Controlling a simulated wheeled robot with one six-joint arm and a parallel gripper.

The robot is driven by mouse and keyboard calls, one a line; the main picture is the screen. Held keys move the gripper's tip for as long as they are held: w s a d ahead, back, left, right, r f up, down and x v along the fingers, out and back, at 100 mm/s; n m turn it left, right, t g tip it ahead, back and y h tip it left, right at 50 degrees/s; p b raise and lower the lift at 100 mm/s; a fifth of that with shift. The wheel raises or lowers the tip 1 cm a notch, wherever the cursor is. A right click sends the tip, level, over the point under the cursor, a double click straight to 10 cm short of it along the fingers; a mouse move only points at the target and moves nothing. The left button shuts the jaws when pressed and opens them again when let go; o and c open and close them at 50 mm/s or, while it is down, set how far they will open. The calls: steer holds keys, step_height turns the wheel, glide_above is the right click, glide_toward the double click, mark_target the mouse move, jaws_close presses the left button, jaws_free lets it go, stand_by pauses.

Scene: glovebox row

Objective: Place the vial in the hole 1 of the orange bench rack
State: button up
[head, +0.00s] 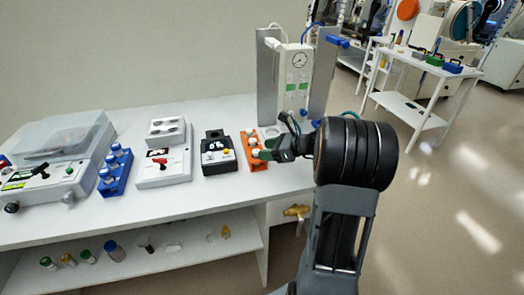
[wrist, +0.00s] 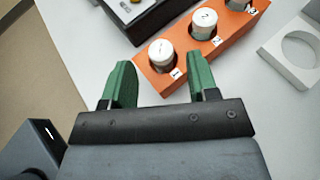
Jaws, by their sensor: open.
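The orange bench rack (wrist: 178,78) lies just beyond my gripper in the wrist view, with labels 1, 2 and 3. A white-capped vial (wrist: 162,53) stands in the hole by label 1. Its body is mostly hidden in the rack. My gripper (wrist: 160,65) is open, its green fingers to either side of this vial's line, and nothing is held. Whether the fingertips touch the rack cannot be told. In the head view the orange rack (head: 247,142) is partly behind my gripper (head: 266,153).
A white ring holder (wrist: 276,48) is right of the rack. A black device (head: 217,155) is left of it, and a gauge unit (head: 294,85) stands behind. The bench front (head: 150,208) is clear.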

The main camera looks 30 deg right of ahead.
steer(key=v, duration=0.9)
steer(key=s+a+f+n+g+h, duration=0.2)
steer(key=s+a+n, duration=0.5)
steer(key=n, duration=0.6)
steer(key=s+a+f+n+g+h, duration=0.2)
steer(key=s+a+n+g+h, duration=0.2)
steer(key=s+a+n+h, duration=0.3)
steer(key=a+n, duration=0.5)
steer(key=n, duration=0.2)
steer(key=shift+s+f, duration=0.1)
